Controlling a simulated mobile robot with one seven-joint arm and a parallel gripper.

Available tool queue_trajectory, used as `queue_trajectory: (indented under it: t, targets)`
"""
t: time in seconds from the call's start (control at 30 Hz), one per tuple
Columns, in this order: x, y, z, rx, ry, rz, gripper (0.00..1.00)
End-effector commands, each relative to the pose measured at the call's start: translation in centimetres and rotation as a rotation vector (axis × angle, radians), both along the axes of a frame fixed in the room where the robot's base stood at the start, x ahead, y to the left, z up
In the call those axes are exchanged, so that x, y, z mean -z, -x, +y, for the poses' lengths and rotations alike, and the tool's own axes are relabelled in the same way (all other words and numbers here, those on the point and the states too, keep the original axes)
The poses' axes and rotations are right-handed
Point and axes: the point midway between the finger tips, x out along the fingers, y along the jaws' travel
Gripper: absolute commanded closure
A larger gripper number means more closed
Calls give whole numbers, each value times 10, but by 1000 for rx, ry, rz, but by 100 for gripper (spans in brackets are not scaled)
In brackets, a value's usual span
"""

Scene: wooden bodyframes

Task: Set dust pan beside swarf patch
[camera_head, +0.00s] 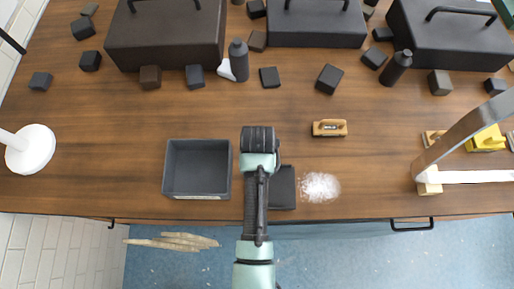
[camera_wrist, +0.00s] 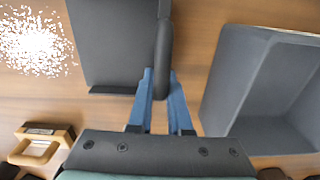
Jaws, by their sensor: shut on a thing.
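The dust pan (camera_head: 284,188) is a flat dark plate just left of the swarf patch (camera_head: 320,187), with a narrow gap between them. The swarf patch is a scatter of white bits on the table. In the wrist view the pan's plate (camera_wrist: 112,45) lies between the swarf (camera_wrist: 32,42) and a grey tray. My gripper (camera_wrist: 161,75) has its blue fingers shut on the pan's dark handle. The arm hides part of the pan in the head view, and the fingertips do not show there. I cannot tell whether the pan touches the table.
An open dark tray (camera_head: 197,169) stands left of my arm. A small wooden-handled tool (camera_head: 329,128) lies behind the swarf. Black cases, bottles and several dark blocks fill the back. A grey arched frame (camera_head: 466,128) stands at right. The table's front edge is close.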

Motion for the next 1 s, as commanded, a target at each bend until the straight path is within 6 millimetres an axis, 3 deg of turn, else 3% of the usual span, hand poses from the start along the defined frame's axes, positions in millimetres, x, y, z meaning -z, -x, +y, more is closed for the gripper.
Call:
queue_trajectory:
  t: [0.13,0.17,0.33,0.73,1.0]
  targets:
    - [3,0,0,1,0,0,100]
    - [3,0,0,1,0,1,81]
    - [3,0,0,1,0,0,53]
    - [-6,-1,0,0,0,-3,53]
    - [-58,-2,-1,3,0,-6,53]
